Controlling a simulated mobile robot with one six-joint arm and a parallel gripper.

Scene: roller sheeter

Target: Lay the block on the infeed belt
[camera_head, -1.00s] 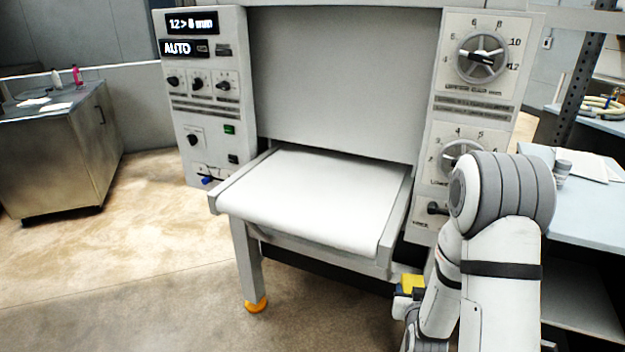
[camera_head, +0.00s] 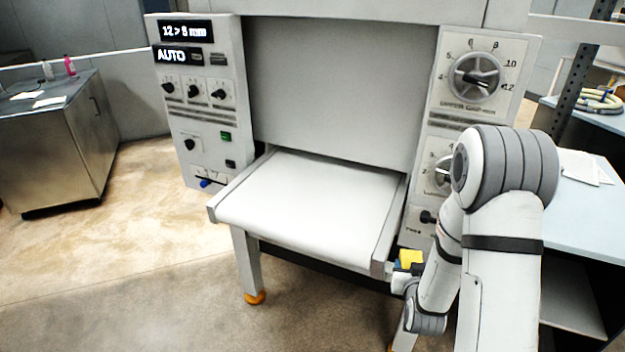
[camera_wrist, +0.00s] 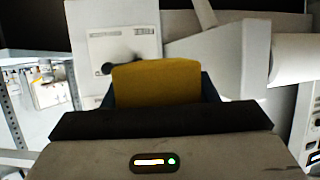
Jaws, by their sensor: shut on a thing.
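The yellow block (camera_head: 411,258) is held in my gripper (camera_head: 403,269), just off the right front corner of the infeed belt in the head view. In the wrist view the yellow block (camera_wrist: 157,83) sits between the dark jaws, which are shut on it. The white infeed belt (camera_head: 305,205) lies flat and bare between its grey side rails. In the wrist view the pale belt end (camera_wrist: 297,60) shows at the right edge. My forearm partly hides the gripper in the head view.
The sheeter's right panel (camera_head: 478,75) with dials and a dark knob stands behind my arm. The grey right rail (camera_head: 392,225) borders the belt close to the block. A side table (camera_head: 590,215) is at the right, and a steel cabinet (camera_head: 60,150) at the far left.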

